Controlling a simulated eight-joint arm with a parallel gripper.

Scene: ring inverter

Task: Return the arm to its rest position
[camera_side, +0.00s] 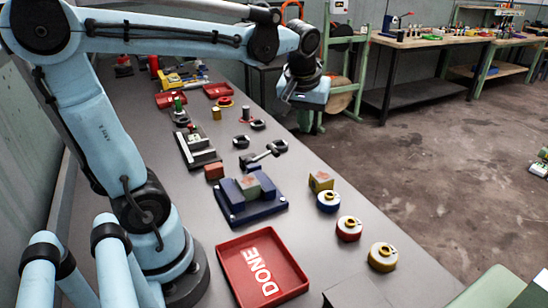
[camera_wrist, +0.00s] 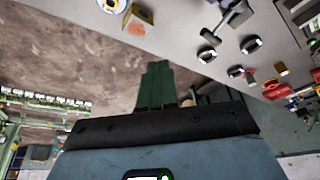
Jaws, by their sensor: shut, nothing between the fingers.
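My arm is raised over the grey table (camera_side: 330,215) in the side view, with its forearm stretched out to the right. My gripper (camera_wrist: 157,66) shows in the wrist view as dark green fingers shut together with nothing between them. In the side view the hand is high near the table's right edge, apart from everything on the table; its fingers are hard to make out there.
A red DONE tray (camera_side: 228,270) lies at the front. Small parts and red bins (camera_side: 216,90) lie further back. Workbenches (camera_side: 420,45) stand across the open floor.

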